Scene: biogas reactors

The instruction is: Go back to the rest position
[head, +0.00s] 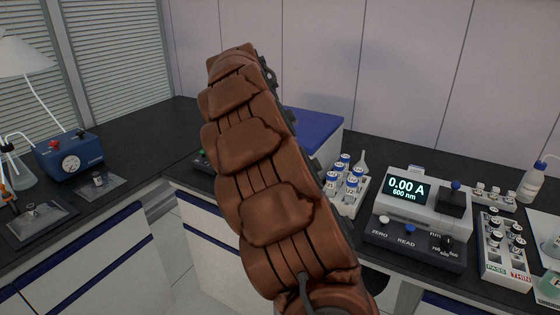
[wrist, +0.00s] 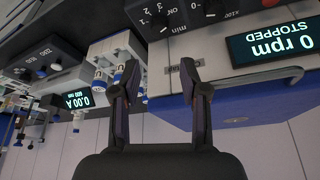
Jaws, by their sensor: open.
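My gripper (wrist: 161,68) shows in the wrist view with its two dark fingers apart and nothing between them. Behind the fingers is the pale front of a device with a blue lower part. In the head view my brown padded arm rises through the middle and hides part of the bench. My gripper cannot be made out there.
A device display (wrist: 272,42) reads "0 rpm STOPPED", upside down. A photometer (head: 423,213) reads 0.00 A. A vial rack (head: 346,204) stands beside my arm, a PASS/THIN rack (head: 505,266) farther right. A blue gauge box (head: 70,157) stands left.

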